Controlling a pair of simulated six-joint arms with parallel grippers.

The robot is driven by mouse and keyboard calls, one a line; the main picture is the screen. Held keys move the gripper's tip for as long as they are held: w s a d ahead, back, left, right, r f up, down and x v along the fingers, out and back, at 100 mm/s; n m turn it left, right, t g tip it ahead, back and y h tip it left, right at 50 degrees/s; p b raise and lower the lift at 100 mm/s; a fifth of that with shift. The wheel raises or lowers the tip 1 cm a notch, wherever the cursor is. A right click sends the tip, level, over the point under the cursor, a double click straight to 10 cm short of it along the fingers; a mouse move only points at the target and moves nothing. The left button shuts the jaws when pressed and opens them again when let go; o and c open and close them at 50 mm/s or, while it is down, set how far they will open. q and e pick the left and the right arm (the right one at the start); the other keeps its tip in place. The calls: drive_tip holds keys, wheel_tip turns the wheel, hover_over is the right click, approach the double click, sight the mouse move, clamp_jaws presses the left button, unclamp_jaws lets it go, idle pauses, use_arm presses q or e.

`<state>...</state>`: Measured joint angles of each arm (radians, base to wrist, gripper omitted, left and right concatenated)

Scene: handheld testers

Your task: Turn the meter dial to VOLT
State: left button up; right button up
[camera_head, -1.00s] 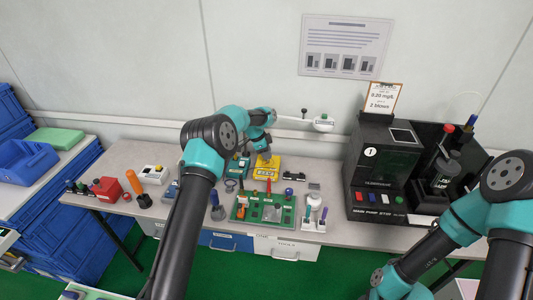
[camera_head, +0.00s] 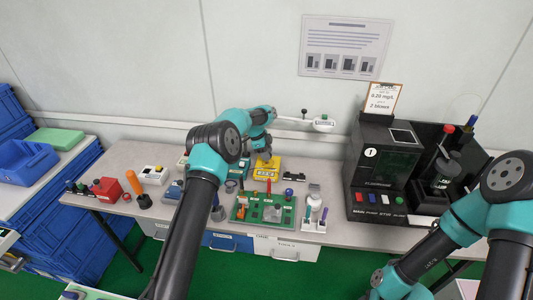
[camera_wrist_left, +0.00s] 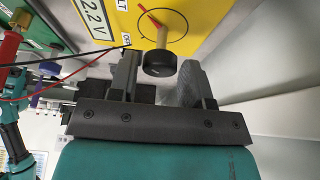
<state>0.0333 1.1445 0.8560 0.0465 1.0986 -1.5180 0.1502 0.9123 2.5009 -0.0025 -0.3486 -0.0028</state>
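The yellow meter (camera_head: 266,168) stands on the bench in the head view, and its yellow face (camera_wrist_left: 200,15) fills the top of the left wrist view. Its screen (camera_wrist_left: 95,19) shows 2.2 V. A red pointer (camera_wrist_left: 148,16) on the dial points up-left, towards a cut-off label ending in "LT"; an "OFF" label lies lower. The black-ended dial knob (camera_wrist_left: 160,63) sticks out between the fingers of my left gripper (camera_wrist_left: 157,80). The fingers stand apart, with a narrow gap at the knob's left; contact on the right is unclear. My right gripper is out of view.
A green circuit board (camera_head: 265,208) lies in front of the meter. A black tester (camera_head: 383,165) stands to the right. An orange-handled tool (camera_head: 136,184) and red box (camera_head: 107,189) are at left. Red and black leads (camera_wrist_left: 62,80) cross the left wrist view's left side.

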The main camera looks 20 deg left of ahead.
use_arm(q)
drive_tip(key=shift+o, duration=1.3)
drive_tip(key=w+v, duration=0.1)
drive_tip(key=v, duration=1.6)
drive_tip(key=shift+s+r, duration=0.2)
drive_tip(key=shift+s, duration=0.25)
drive_tip(key=shift+a, duration=0.1)
